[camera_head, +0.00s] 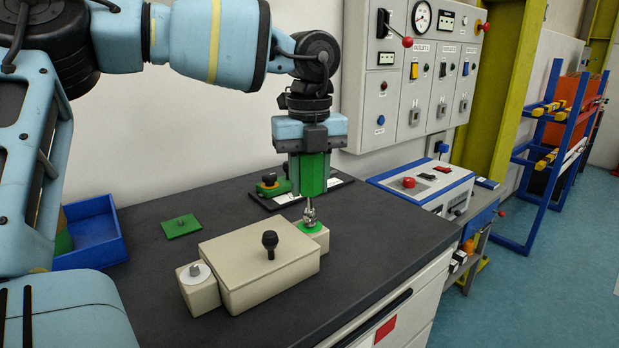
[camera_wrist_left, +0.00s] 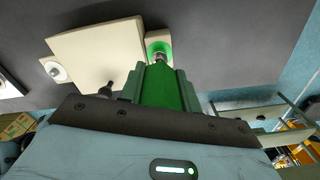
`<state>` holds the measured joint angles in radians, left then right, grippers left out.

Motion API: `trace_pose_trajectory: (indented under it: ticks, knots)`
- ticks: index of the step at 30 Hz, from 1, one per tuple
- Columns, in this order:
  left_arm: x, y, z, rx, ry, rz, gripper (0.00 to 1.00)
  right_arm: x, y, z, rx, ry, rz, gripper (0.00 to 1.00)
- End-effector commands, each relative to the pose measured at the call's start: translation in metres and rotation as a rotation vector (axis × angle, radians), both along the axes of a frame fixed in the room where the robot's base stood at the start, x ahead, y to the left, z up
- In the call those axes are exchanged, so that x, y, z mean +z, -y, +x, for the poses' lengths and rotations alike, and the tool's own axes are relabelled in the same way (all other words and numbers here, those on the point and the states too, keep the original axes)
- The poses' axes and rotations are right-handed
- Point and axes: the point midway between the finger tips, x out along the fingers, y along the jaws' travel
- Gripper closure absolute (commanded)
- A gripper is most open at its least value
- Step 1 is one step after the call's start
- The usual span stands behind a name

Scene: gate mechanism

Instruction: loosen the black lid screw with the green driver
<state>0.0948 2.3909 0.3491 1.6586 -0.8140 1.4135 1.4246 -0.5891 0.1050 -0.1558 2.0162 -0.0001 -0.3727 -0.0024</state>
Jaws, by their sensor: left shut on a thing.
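My left gripper (camera_head: 311,146) points down and is shut on the green driver (camera_head: 314,174), whose handle also shows in the left wrist view (camera_wrist_left: 163,88). The driver is upright, its metal tip at the green-ringed spot (camera_head: 311,228) on the small block at the right end of the beige box (camera_head: 265,279). I cannot tell whether the tip is seated. A black round-headed piece (camera_head: 269,241) stands on the box lid; it is the only black piece I see there. The left end block carries a white-ringed screw (camera_head: 194,271). My right gripper is not in view.
A green plate with a stud (camera_head: 182,226) and a blue bin (camera_head: 91,238) are on the left. The worktop (camera_head: 380,245) is clear at the right front.

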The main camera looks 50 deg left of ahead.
Motion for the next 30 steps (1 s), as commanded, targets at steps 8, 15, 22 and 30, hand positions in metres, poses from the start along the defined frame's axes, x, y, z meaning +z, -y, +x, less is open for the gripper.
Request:
trace_pose_trajectory:
  ticks: [8, 15, 22, 30]
  knots:
    - [-0.001, 0.0, 0.0001, 0.0, 0.0, 0.0, 1.0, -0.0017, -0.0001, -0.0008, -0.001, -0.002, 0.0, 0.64]
    - [-0.0024, 0.0, -0.0001, 0.0, -0.002, -0.001, 1.0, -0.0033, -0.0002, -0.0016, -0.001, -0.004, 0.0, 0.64]
    - [-0.0032, 0.0, -0.0004, 0.0, -0.004, -0.001, 1.0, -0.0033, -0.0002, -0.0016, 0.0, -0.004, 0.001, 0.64]
    - [-0.0037, 0.0, -0.0006, 0.0, -0.005, -0.002, 0.97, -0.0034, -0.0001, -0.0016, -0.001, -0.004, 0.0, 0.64]
